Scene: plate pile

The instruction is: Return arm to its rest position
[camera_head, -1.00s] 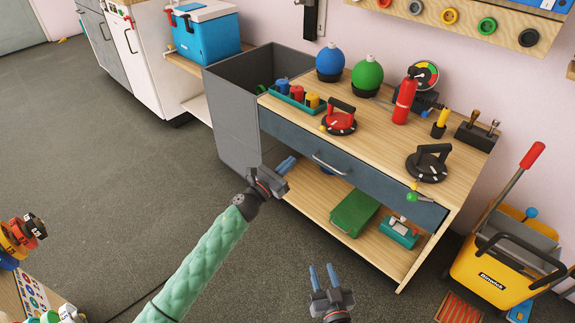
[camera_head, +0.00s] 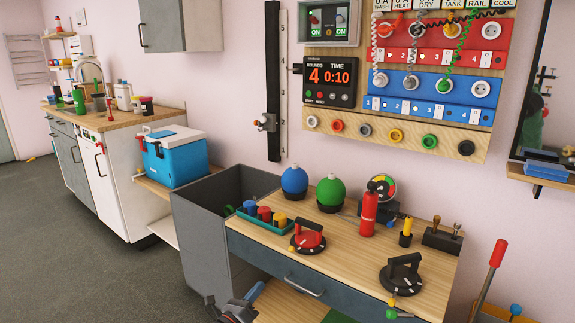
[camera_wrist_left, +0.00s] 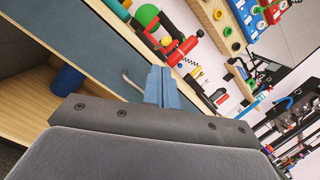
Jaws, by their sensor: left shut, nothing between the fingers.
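My left gripper (camera_head: 246,298) shows at the bottom of the head view, in front of the workbench's drawer front. In the left wrist view its two blue fingers (camera_wrist_left: 162,88) are together with nothing between them. The rest of the left arm is below the head view's frame. My right gripper is not in the head view.
The wooden workbench (camera_head: 350,262) holds a red suction cup (camera_head: 308,236), a black suction cup (camera_head: 401,277), a red extinguisher (camera_head: 368,212) and a teal tray (camera_head: 262,226). A grey open bin (camera_head: 200,222) stands at its left. Open floor (camera_head: 95,258) lies further left.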

